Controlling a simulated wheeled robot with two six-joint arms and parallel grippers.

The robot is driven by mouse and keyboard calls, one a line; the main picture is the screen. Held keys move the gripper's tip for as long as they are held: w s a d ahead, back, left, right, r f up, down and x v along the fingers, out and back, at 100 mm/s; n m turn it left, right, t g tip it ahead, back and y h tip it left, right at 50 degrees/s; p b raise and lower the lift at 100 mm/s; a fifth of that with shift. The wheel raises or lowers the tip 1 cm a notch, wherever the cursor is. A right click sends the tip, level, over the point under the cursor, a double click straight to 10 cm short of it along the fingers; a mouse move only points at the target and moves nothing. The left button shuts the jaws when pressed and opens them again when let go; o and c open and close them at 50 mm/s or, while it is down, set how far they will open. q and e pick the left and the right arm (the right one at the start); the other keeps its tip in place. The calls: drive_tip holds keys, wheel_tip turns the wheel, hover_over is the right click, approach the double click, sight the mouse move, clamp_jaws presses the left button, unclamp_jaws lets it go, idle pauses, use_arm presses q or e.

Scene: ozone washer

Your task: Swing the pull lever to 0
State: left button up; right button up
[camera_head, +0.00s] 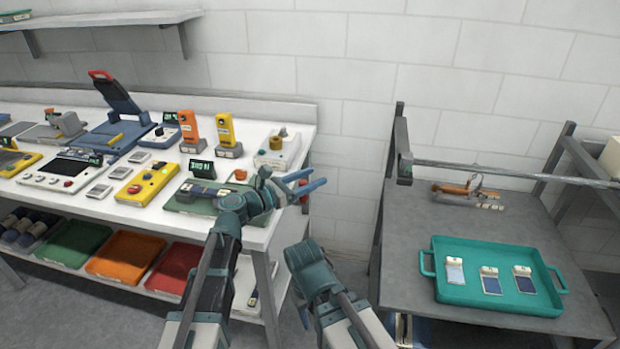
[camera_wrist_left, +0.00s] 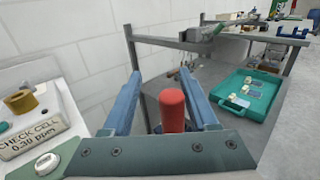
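My left gripper (camera_head: 314,179) is beyond the front right corner of the white bench, its blue fingers pointing right. In the left wrist view the two fingers (camera_wrist_left: 163,80) stand apart, open. A red cylindrical grip (camera_wrist_left: 172,110) shows between them, with a gap on each side; its lower end is hidden behind the gripper body. I cannot tell which device it belongs to. A green-based device (camera_head: 190,205) with a display is left of my left gripper, partly covered by my arm. A blue device with a raised red-tipped handle (camera_head: 101,75) stands at the back left.
The check cell box (camera_head: 276,150) is just behind my left gripper, labelled 0.30 ppm in the left wrist view (camera_wrist_left: 35,130). A grey table (camera_head: 400,280) at the right holds a teal tray (camera_head: 480,245). A floor gap separates it from the bench.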

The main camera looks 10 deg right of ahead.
use_arm(q)
drive_tip(key=v, duration=1.3)
drive_tip(key=shift+s+a, duration=0.25)
drive_tip(key=shift+a, duration=0.05)
drive_tip(key=shift+a, duration=0.1)
